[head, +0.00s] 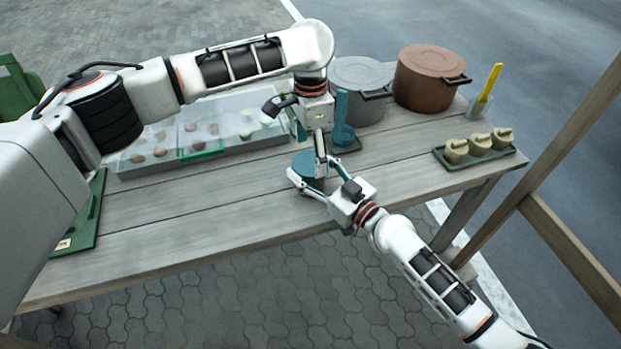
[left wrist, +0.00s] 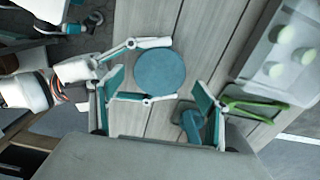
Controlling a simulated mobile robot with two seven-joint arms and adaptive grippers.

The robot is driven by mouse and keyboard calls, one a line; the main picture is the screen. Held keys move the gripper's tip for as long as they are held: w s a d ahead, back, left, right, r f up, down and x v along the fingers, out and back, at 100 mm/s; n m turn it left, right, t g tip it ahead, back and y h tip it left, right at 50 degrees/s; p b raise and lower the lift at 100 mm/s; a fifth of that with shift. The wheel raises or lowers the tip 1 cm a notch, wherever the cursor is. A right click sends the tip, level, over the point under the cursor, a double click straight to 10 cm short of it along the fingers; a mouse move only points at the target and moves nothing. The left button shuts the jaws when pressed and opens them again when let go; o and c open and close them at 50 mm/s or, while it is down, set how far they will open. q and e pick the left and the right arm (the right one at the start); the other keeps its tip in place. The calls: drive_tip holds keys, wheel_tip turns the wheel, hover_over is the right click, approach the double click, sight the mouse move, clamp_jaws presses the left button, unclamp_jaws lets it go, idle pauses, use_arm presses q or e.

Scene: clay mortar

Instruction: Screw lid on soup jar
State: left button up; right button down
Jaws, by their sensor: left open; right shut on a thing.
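A round teal piece (head: 307,164) stands at the front middle of the table. In the left wrist view its flat round top (left wrist: 160,74) faces the camera. I cannot tell whether this is the lid, the jar, or both together. My right gripper (head: 308,178) is shut on it, with one finger on each side. My left gripper (head: 311,150) is open just above it, fingers pointing down. In the left wrist view the left fingers are spread on either side of the round top, apart from it.
A teal upright item (head: 343,128) stands on a small dark tray just behind the grippers. A grey pot (head: 357,82) and brown pot (head: 428,75) stand at the back. Cups (head: 478,146) sit on a tray at right. A clear bin (head: 245,110) is behind left. The table's front left (head: 180,225) is clear.

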sight(311, 163)
use_arm(q)
drive_tip(key=shift+r, duration=0.45)
drive_tip(key=shift+c, duration=0.2)
drive_tip(key=shift+d+r+n, duration=0.1)
drive_tip(key=shift+r+n, duration=0.5)
drive_tip(key=shift+r, duration=0.2)
drive_tip(key=shift+r+n, duration=0.95)
drive_tip(key=shift+n, duration=0.45)
drive_tip(key=shift+f, duration=0.1)
drive_tip(key=shift+f, duration=3.95)
